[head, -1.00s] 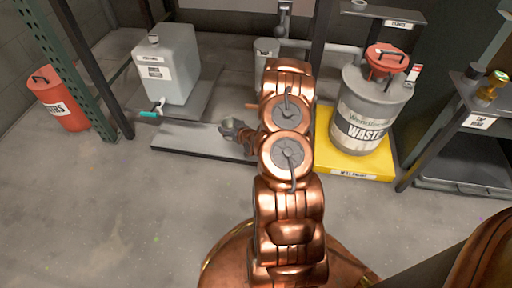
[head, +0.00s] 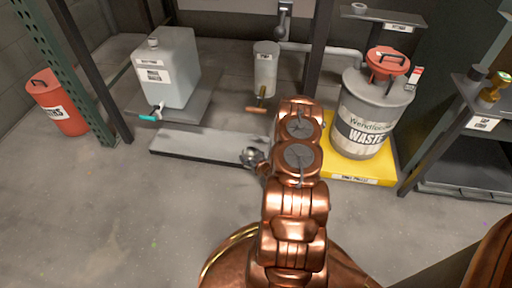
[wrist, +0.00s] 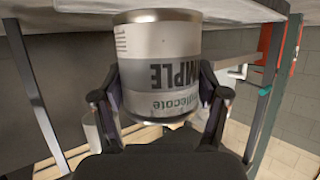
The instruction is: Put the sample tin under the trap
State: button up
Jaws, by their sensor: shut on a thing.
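The sample tin (wrist: 158,65) is a silver can with a grey label, large in the wrist view; its lettering looks upside down there. My gripper (wrist: 165,105) is shut on it, one finger on each side. In the head view my gripper (head: 252,158) is small and partly hidden by my arm, just off the front edge of the low grey platform. The tin is hard to make out there. The trap (head: 265,68) is a grey labelled cylinder with a brass valve below it, behind the platform. My gripper is in front of the trap, apart from it.
A white jug (head: 167,70) with a teal tap stands left of the trap. A waste drum (head: 366,118) with a red funnel stands on a yellow base at right. The low platform (head: 200,143) is bare. A red bin (head: 58,108) and rack posts are at left.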

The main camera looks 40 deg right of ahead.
jog(key=w+d+b, duration=0.1)
jog(key=w+d, duration=0.1)
jog(key=d, duration=0.1)
jog(key=w+d+f+b, duration=0.1)
jog(key=w+d+b, duration=0.1)
jog(key=d, duration=0.1)
jog(key=w+d+b, duration=0.1)
jog(key=w+d, duration=0.1)
jog(key=d, duration=0.2)
jog(key=shift+w+d+f, duration=0.1)
jog(key=shift+w+f, duration=0.1)
jog(key=shift+w, duration=0.15)
jog(key=shift+s+f+b, duration=0.1)
jog(key=shift+f+b, duration=1.05)
jog(key=shift+f, duration=0.5)
jog(key=shift+f, duration=0.15)
jog(key=o, duration=1.1)
